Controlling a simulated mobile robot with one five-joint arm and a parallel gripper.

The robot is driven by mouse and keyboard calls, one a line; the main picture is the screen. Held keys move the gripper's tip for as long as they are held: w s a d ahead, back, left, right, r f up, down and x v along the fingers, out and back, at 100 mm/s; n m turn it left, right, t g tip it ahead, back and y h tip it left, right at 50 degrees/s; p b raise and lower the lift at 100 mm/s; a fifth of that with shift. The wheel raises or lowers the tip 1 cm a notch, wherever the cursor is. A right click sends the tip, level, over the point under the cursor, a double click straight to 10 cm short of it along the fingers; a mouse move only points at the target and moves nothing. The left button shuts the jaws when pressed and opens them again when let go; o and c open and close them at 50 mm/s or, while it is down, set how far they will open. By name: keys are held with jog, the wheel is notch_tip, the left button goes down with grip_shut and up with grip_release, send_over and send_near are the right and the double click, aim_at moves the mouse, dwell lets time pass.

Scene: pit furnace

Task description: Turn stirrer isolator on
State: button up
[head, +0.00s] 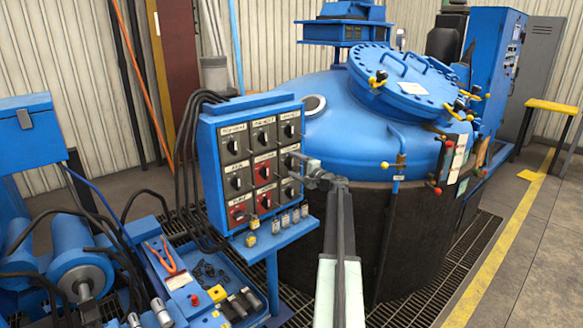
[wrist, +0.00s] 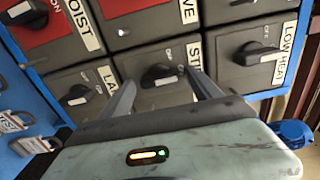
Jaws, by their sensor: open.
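The stirrer isolator is a black rotary knob on a grey square plate. In the wrist view the knob (wrist: 158,75) sits between my fingertips, beside a label reading "STI". I cannot tell whether it is turned to on or off, or whether the fingers touch it. In the head view its plate (head: 288,160) is in the right column of the blue switch panel (head: 205,140), partly hidden behind my gripper (head: 303,163). My gripper is open, its two fingers pointing at the panel; it also shows in the wrist view (wrist: 163,84).
A "LOW HEAT" knob (wrist: 255,52) and an "LA" knob (wrist: 76,95) flank the stirrer knob closely. The blue furnace vessel (head: 360,125) stands behind. A cluttered blue bench (head: 180,280) lies at lower left.

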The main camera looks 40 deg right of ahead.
jog(key=s, duration=0.7)
jog(key=shift+s+a, duration=0.3)
jog(key=shift+s, duration=0.1)
